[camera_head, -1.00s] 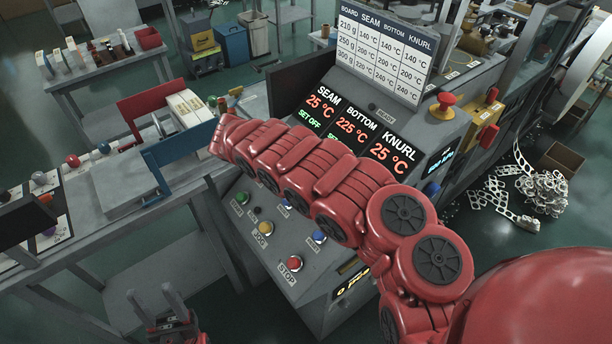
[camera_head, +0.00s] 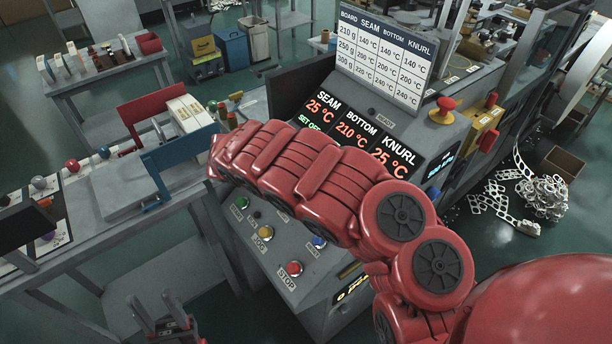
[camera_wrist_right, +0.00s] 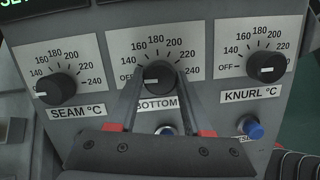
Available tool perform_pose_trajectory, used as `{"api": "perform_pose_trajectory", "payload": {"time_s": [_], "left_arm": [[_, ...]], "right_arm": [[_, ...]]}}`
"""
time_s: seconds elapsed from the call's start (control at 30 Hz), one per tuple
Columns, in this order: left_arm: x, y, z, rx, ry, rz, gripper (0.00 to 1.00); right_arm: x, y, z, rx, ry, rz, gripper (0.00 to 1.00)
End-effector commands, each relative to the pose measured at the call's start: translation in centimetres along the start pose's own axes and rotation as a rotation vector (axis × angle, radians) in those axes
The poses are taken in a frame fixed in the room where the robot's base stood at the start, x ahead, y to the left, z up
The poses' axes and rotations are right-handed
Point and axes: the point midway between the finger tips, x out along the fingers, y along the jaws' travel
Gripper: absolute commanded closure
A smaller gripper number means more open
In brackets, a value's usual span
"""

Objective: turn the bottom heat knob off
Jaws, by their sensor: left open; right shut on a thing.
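The bottom heat knob (camera_wrist_right: 158,75) is a black dial in the middle of the wrist view, above the BOTTOM label. My right gripper (camera_wrist_right: 159,82) is shut on it, one finger at each side. A pale mark on the knob faces left, towards OFF; its exact setting is hard to read. In the head view my red right arm hides the knobs and the right gripper. The panel display (camera_head: 349,131) reads BOTTOM 210 °C, with SEAM and KNURL at 25 °C. My left gripper (camera_head: 168,318) is open and empty at the lower left, well away from the panel.
The seam knob (camera_wrist_right: 55,88) and the knurl knob (camera_wrist_right: 266,67) flank the bottom knob closely. A blue button (camera_wrist_right: 252,130) sits below the knurl knob. A red stop button (camera_head: 294,268) is low on the panel. A workbench (camera_head: 115,235) stands on the left.

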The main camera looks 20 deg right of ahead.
Motion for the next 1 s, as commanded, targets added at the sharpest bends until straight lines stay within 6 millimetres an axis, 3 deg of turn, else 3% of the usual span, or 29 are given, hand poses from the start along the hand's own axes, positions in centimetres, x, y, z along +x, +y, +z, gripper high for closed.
{"api": "perform_pose_trajectory", "payload": {"time_s": [0.57,0.6,0.77,1.0], "left_arm": [[0.25,-0.01,-0.04,0.0,0.0,0.0,0.5],[0.25,-0.01,-0.04,0.0,0.0,0.0,0.5],[0.24,-0.01,-0.03,0.0,0.0,0.0,0.5],[0.25,-0.01,-0.04,0.0,0.0,0.0,0.5]], "right_arm": [[-0.05,0.03,-0.13,-0.037,0.002,0.01,1.0],[-0.05,0.03,-0.13,-0.037,0.002,0.01,0.49],[-0.04,0.02,-0.09,-0.036,0.001,0.01,0.2],[-0.03,0.01,-0.05,-0.036,0.001,0.009,0.2]]}}
